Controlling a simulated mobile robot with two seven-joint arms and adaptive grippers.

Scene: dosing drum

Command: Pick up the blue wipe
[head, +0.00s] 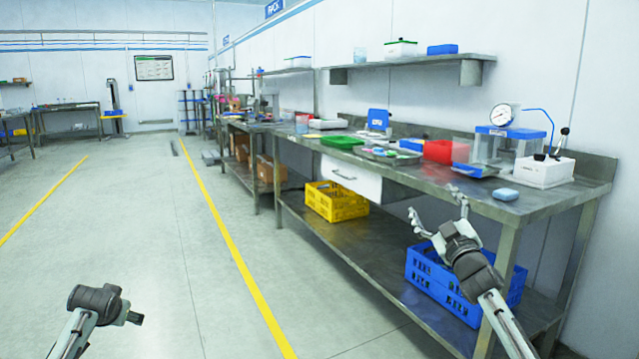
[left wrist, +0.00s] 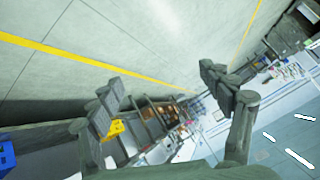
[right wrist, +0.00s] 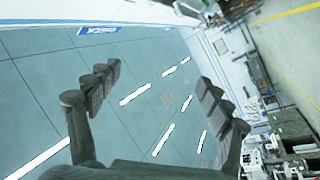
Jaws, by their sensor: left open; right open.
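A small light blue pad, which looks like the blue wipe (head: 505,194), lies flat on the steel bench top (head: 545,200) near its front edge. My right gripper (head: 437,208) is open and empty in front of the bench edge, left of the wipe and apart from it. Its open fingers also show in the right wrist view (right wrist: 153,90). My left gripper is open and empty in the left wrist view (left wrist: 168,92). In the head view my left arm is low at the left, far from the bench. Neither wrist view shows the wipe.
Behind the wipe stand a white box (head: 543,171) with a lever and a press with a dial gauge (head: 503,116). A red bin (head: 438,151) and green tray (head: 342,142) are further left. A blue crate (head: 440,285) and yellow crate (head: 336,202) sit on the lower shelf. The floor left is clear.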

